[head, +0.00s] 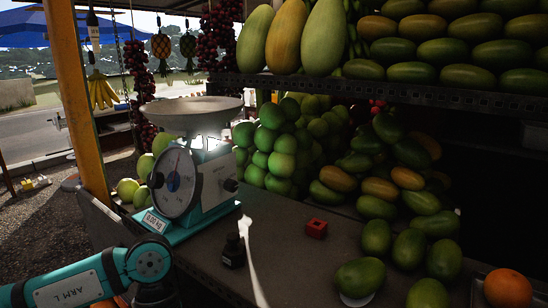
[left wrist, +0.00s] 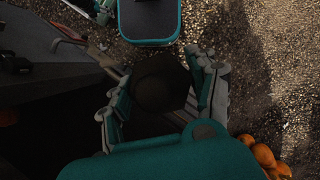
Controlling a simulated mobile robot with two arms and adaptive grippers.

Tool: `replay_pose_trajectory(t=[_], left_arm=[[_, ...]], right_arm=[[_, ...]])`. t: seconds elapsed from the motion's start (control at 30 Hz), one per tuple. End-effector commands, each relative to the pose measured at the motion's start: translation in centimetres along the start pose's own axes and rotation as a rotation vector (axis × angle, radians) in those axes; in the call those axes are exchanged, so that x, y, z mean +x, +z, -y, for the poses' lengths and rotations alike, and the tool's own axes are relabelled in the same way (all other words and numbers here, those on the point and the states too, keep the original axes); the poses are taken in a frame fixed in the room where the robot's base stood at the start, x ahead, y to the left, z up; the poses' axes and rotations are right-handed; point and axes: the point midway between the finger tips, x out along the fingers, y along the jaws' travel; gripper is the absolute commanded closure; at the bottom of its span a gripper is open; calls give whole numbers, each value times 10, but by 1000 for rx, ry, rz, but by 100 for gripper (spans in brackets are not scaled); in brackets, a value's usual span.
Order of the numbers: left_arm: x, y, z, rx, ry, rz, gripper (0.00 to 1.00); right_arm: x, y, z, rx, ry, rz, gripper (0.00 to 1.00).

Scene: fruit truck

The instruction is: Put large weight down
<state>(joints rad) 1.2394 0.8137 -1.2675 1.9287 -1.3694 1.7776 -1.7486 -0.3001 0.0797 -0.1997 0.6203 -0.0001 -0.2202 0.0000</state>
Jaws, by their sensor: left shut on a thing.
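In the left wrist view, my left gripper (left wrist: 165,95) is shut on a dark, rounded block, the large weight (left wrist: 160,82), with a finger on each side of it. Gravel ground shows beyond it. In the head view my left arm comes in at the bottom left; its fingers and the held weight are out of that picture. A small black weight (head: 233,252) stands on the counter (head: 268,270) in front of the teal and white scale (head: 208,190). The scale's round pan (head: 192,113) is empty. My right gripper is in neither view.
Piled green fruit (head: 280,150) and mangoes (head: 375,238) fill the back and right. An orange (head: 507,288) sits at the lower right. Bare counter lies around the black weight.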

Motion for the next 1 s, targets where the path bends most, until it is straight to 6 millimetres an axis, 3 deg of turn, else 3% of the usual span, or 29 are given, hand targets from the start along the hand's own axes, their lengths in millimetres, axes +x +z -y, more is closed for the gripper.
replay_pose_trajectory(t=[0.27,0.7,1.0], left_arm=[[14,-5,20,219,-87,-3,99],[16,-6,22,238,-94,-2,99],[16,-6,22,236,-94,-2,99]], right_arm=[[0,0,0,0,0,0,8],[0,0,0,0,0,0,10],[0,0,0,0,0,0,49]])
